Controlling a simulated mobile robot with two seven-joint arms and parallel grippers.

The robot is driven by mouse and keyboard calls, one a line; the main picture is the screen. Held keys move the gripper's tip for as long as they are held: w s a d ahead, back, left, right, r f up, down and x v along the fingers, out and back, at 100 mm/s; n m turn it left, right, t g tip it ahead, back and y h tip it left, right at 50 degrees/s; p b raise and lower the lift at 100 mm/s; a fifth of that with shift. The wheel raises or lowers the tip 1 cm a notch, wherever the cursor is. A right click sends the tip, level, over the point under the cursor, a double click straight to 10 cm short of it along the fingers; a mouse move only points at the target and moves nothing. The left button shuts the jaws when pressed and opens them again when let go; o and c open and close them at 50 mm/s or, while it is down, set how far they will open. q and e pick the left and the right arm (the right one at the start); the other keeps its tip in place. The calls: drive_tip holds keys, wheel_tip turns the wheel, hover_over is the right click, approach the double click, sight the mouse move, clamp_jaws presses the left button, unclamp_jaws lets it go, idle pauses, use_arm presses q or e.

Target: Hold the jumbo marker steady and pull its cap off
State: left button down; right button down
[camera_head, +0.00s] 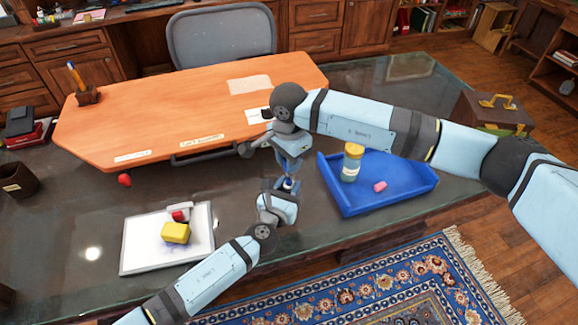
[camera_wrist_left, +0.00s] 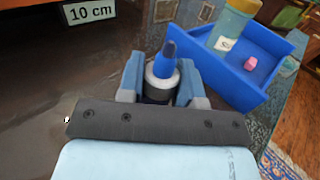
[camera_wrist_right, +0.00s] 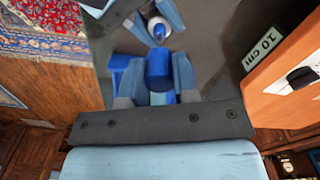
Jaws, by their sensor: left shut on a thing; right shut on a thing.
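The jumbo marker (camera_wrist_left: 162,72) is clamped in my left gripper (camera_wrist_left: 160,88), with a white collar and a narrow blue tip showing. It also shows in the head view (camera_head: 289,183), where my left gripper (camera_head: 286,190) holds it above the desk's front part. My right gripper (camera_wrist_right: 156,88) is shut on the wide blue cap (camera_wrist_right: 158,68). In the right wrist view the cap is apart from the marker (camera_wrist_right: 158,28), whose tip faces it. In the head view my right gripper (camera_head: 288,163) is just beyond the marker and the cap is mostly hidden.
A blue tray (camera_head: 347,208) at right holds a yellow-lidded jar (camera_head: 352,163) and a pink block (camera_head: 380,186). A white board (camera_head: 140,255) at left bears a yellow block (camera_head: 176,232). An orange board (camera_head: 190,110) lies behind. A small red thing (camera_head: 124,180) is at left.

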use_arm(q)
drive_tip(key=c, duration=0.7)
unclamp_jaws()
drive_tip(key=v, duration=1.2)
drive_tip(key=shift+f, duration=0.1)
